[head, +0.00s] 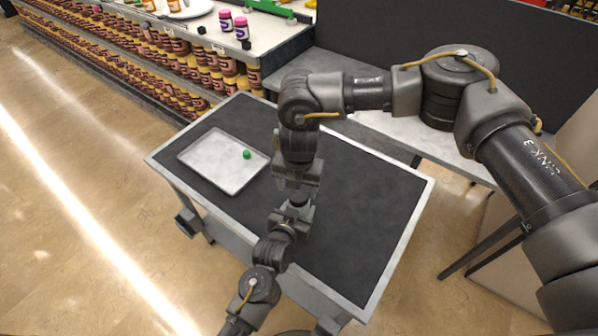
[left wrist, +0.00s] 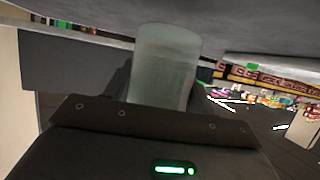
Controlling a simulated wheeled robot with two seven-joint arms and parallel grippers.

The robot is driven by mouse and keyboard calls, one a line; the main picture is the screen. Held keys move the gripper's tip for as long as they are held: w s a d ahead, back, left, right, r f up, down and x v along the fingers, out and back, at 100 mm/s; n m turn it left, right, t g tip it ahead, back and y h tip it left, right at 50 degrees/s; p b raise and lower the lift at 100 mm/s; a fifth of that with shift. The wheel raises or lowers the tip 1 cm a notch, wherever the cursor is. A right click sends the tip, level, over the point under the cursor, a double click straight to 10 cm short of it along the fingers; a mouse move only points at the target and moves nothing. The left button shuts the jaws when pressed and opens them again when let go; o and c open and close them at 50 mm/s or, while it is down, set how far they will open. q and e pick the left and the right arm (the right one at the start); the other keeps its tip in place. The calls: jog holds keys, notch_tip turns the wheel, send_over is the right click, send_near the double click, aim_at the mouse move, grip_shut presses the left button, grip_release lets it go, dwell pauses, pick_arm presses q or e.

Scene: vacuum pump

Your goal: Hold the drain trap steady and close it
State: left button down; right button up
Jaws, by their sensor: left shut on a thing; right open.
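A translucent, pale grey-green cylinder (left wrist: 165,65), which looks like the drain trap, stands in front of my left wrist camera. My left gripper is shut on it; the fingertips are hard to make out. In the head view my left arm comes up from the bottom, and its gripper (head: 292,213) is over the middle of the cart. My right gripper (head: 297,182) points down just above it, open. The trap is hidden or too small to tell in the head view. I cannot tell whether the right gripper touches it.
The cart (head: 355,225) has a dark top with a pale rim. A light metal tray (head: 215,168) lies on its left part with a small green round piece (head: 247,154) in it. Shelves of jars (head: 195,65) stand behind. The cart's right side is clear.

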aim_at(299, 195)
jog(key=n, duration=0.4)
jog(key=r+n, duration=0.1)
jog(key=n, duration=0.3)
jog(key=shift+w+r, duration=0.15)
jog(key=shift+r, duration=0.05)
jog(key=n, duration=0.3)
jog(key=r+n, duration=0.1)
jog(key=n, duration=0.7)
jog(key=r+n, duration=0.1)
jog(key=n, duration=0.2)
jog(key=shift+d+r+n, duration=0.1)
jog(key=shift+r+n, duration=0.05)
jog(key=shift+n, duration=0.25)
jog(key=n, duration=0.4)
jog(key=shift+r+g, duration=0.3)
jog(key=n, duration=0.5)
jog(key=shift+r+h, duration=0.3)
jog(key=shift+r, duration=0.1)
jog(key=shift+w+d+f, duration=0.1)
jog(key=shift+d+f, duration=0.05)
jog(key=shift+f, duration=3.9)
